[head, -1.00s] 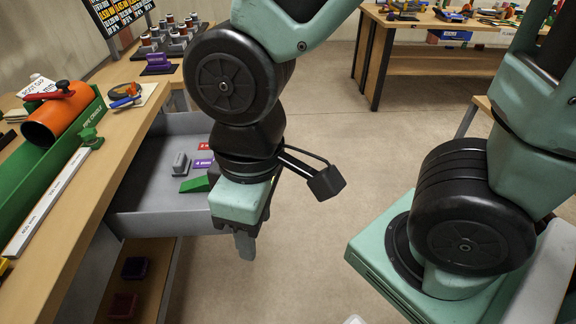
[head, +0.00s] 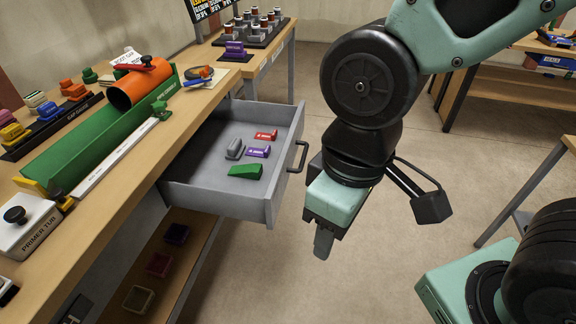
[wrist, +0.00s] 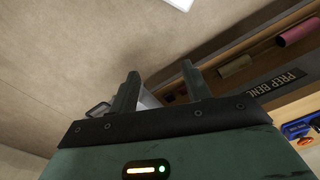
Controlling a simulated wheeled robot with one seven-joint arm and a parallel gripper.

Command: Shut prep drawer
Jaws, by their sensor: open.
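The grey prep drawer (head: 222,200) stands pulled out from under the wooden bench at left in the head view. Its dark bar handle (head: 299,157) is on its right-hand front panel. Inside lie a grey block, a red and a purple labelled piece, and a green wedge (head: 245,171). My gripper (head: 323,243) hangs to the right of the drawer front, apart from the handle, over the floor. In the wrist view its two fingers (wrist: 162,88) are apart with nothing held. The handle shows at the left finger in the wrist view (wrist: 98,109), partly hidden.
The bench top (head: 140,177) carries a green pipe cradle (head: 95,150) with an orange pipe (head: 140,84). Small bins (head: 158,264) sit on the shelf below the drawer. Open floor (head: 370,260) lies to the right, with another bench (head: 510,90) at the back right.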

